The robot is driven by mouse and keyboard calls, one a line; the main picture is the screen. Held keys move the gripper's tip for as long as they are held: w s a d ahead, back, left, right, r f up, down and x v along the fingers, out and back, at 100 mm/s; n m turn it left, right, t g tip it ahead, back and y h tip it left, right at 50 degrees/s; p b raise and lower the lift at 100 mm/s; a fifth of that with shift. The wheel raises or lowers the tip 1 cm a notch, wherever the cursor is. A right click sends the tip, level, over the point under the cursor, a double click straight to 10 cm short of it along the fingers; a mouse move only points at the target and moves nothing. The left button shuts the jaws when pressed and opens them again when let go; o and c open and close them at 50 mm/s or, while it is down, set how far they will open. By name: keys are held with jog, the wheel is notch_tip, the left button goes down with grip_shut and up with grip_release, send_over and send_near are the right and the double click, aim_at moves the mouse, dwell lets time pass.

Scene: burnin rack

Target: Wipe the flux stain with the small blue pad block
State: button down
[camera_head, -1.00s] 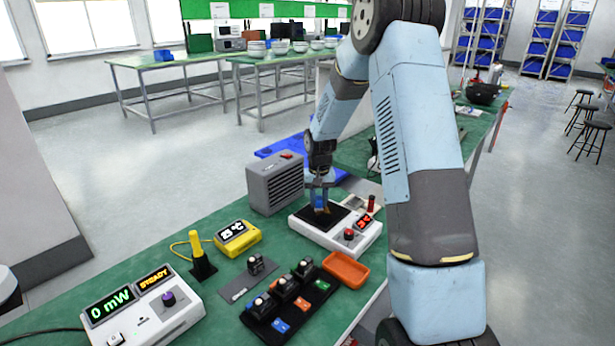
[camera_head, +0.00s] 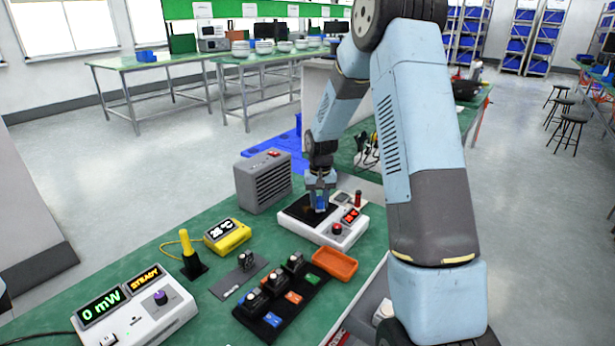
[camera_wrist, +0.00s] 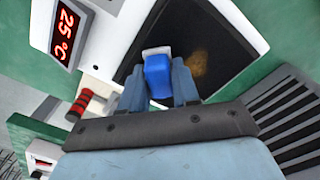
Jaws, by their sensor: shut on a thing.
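My gripper (camera_wrist: 158,88) is shut on the small blue pad block (camera_wrist: 157,76), which has a pale strip along its far edge. In the head view my gripper (camera_head: 320,200) points down at the dark plate (camera_head: 297,207) of a white hot plate unit (camera_head: 318,230). The brownish flux stain (camera_wrist: 200,68) lies on the dark plate, just right of the block in the wrist view. The block is over or on the plate; I cannot tell whether it touches. In the head view the fingers hide part of the block.
A grey vented box (camera_head: 263,180) stands close left of the unit. An orange tray (camera_head: 334,264) and a black holder (camera_head: 282,304) with several parts lie in front. A yellow meter (camera_head: 228,235) and a white power meter (camera_head: 135,312) stand further left. A red-banded post (camera_wrist: 80,104) rises beside the plate.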

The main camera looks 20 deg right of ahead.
aim_at(322, 199)
jog(key=shift+s+d, duration=0.3)
jog(key=shift+s, duration=0.05)
notch_tip(322, 199, up, 3)
jog(key=shift+r, duration=0.15)
jog(key=shift+d+r, duration=0.1)
jog(key=shift+r, duration=2.35)
